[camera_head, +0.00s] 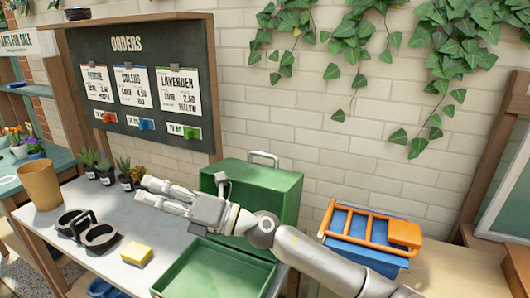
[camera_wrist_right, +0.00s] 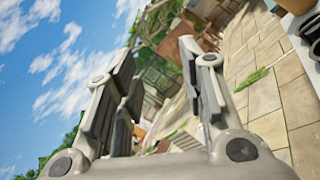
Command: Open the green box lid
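The green box (camera_head: 268,180) stands on the bench in the middle of the head view, with a metal handle (camera_head: 263,157) on top. A shallow green tray-like part (camera_head: 205,268) lies open in front of it, its inside facing up and looking empty. The arm hides where the two parts meet, so I cannot tell which is the lid. My right gripper (camera_head: 150,191) is left of the box, pointing left, with its arm crossing in front of the box. Its fingers are spread and empty in the wrist view (camera_wrist_right: 155,85). My left gripper is not in view.
A yellow sponge (camera_head: 136,253), a dark cup holder (camera_head: 88,231), a brown pot (camera_head: 40,186) and small potted succulents (camera_head: 104,172) are on the bench to the left. A blue box with an orange rack (camera_head: 370,226) stands to the right. An orders board (camera_head: 140,85) is behind.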

